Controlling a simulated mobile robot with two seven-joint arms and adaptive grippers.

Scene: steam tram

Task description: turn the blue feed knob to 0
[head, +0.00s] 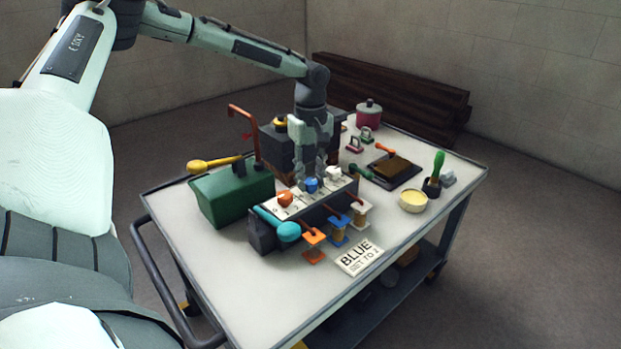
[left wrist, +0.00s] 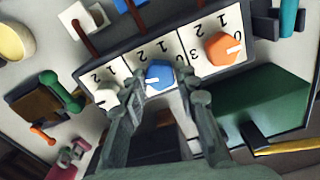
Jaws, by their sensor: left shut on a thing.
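The panel box (head: 262,236) stands on the cart with a white numbered top and orange (head: 285,199), blue (head: 312,185) and white (head: 333,173) knobs in a row. My left gripper (head: 312,178) reaches down from above and is shut on the blue knob. In the left wrist view the blue knob (left wrist: 159,75) sits between the fingertips (left wrist: 161,84). A white mark shows on its left part; the digits 1 and 2 show above it. A finger hides part of its scale, so I cannot tell which digit the mark meets. My right gripper is not in view.
A green box (head: 232,196) with a yellow-handled tool (head: 214,163) stands left of the panel. Colored levers and spools line its front, beside a card (head: 360,257) reading BLUE. A yellow bowl (head: 413,201) and a dark tray (head: 377,179) stand right.

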